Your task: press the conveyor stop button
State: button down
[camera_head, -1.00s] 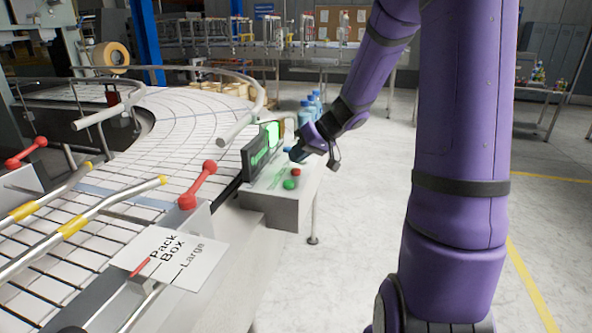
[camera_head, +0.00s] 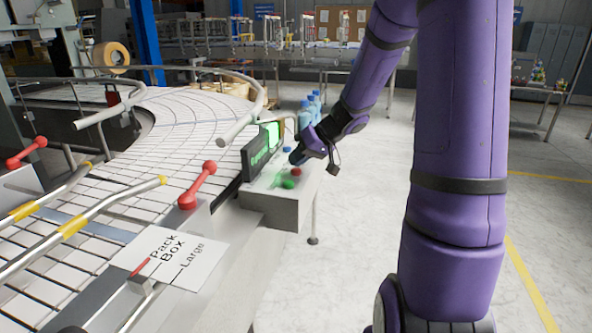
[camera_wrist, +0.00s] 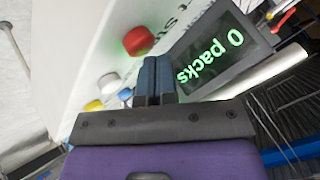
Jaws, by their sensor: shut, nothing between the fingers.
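The grey control box (camera_head: 272,205) stands at the conveyor's edge in the head view. On its top are a red button (camera_head: 296,171), a green button (camera_head: 288,183) and a blue button (camera_head: 287,150). My gripper (camera_head: 294,160) is shut and points down just behind the red button. In the wrist view its closed blue-grey fingertips (camera_wrist: 152,64) lie beside a large red button (camera_wrist: 138,41) with a green tint. I cannot tell whether the fingertips touch anything. The button labels are not readable.
A display (camera_wrist: 220,48) reading "0 packs" stands close to the fingers. The curved conveyor (camera_head: 185,115) with metal rails lies left of the box. A red-knobbed lever (camera_head: 198,185) and a "Pack Box" sign (camera_head: 178,258) are nearer. Floor to the right is clear.

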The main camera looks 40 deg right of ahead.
jog(key=shift+f, duration=0.4)
dwell(0.3)
jog(key=shift+r, duration=0.95)
jog(key=shift+r, duration=2.5)
